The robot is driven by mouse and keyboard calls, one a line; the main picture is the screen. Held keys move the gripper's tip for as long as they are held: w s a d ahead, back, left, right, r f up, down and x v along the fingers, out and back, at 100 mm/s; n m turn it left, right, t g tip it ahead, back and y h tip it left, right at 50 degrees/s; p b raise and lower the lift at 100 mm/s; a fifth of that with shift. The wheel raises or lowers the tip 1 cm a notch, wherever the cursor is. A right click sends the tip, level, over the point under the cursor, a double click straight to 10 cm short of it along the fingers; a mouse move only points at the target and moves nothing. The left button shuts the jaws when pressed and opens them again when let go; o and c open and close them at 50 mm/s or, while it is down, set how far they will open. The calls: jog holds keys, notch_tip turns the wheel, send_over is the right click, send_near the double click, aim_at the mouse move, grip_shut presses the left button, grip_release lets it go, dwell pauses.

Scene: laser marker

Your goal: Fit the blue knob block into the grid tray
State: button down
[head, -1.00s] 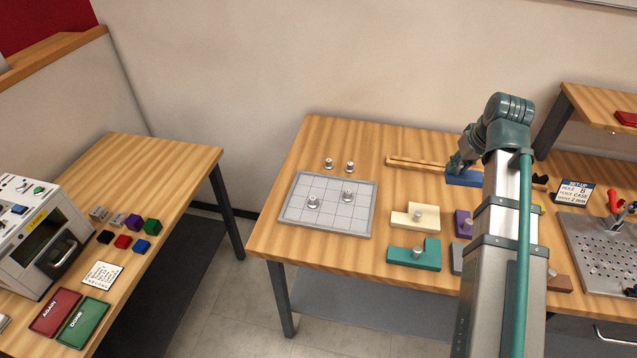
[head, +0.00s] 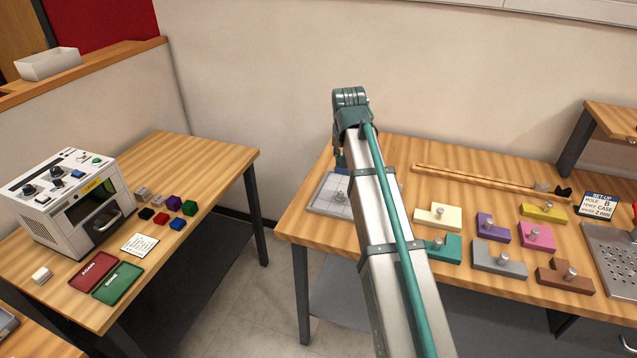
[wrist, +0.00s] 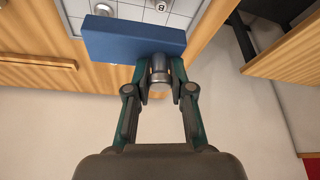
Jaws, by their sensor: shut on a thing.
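The blue knob block (wrist: 132,40) is a long blue bar with a metal knob (wrist: 158,70) in the wrist view. My gripper (wrist: 160,76) is shut on that knob and holds the block. In the wrist view the block covers part of the pale grid tray (wrist: 75,12). My gripper is at the tray's far side there, and the block is largely hidden. I cannot tell how high the block is above the tray.
A perforated metal plate (head: 612,250) is at the far right.

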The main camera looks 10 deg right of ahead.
jog(key=shift+w+d+f+p, duration=0.1)
jog(key=shift+w+f+p, duration=0.6)
jog(key=shift+w+f, duration=1.3)
jog(key=shift+w+a+f+p, duration=0.1)
jog(key=shift+w+f+p, duration=0.9)
jog(key=shift+w, duration=1.65)
jog(key=shift+w+d+f+p, duration=0.1)
jog(key=shift+w+f+p, duration=0.35)
jog(key=shift+w+f, duration=1.65)
jog(key=shift+s+p+x, duration=0.25)
jog(key=shift+p+x, duration=0.1)
jog(key=shift+x, duration=1.1)
jog(key=shift+f, duration=0.15)
jog(key=shift+f, duration=0.15)
jog(key=c, duration=1)
grip_release()
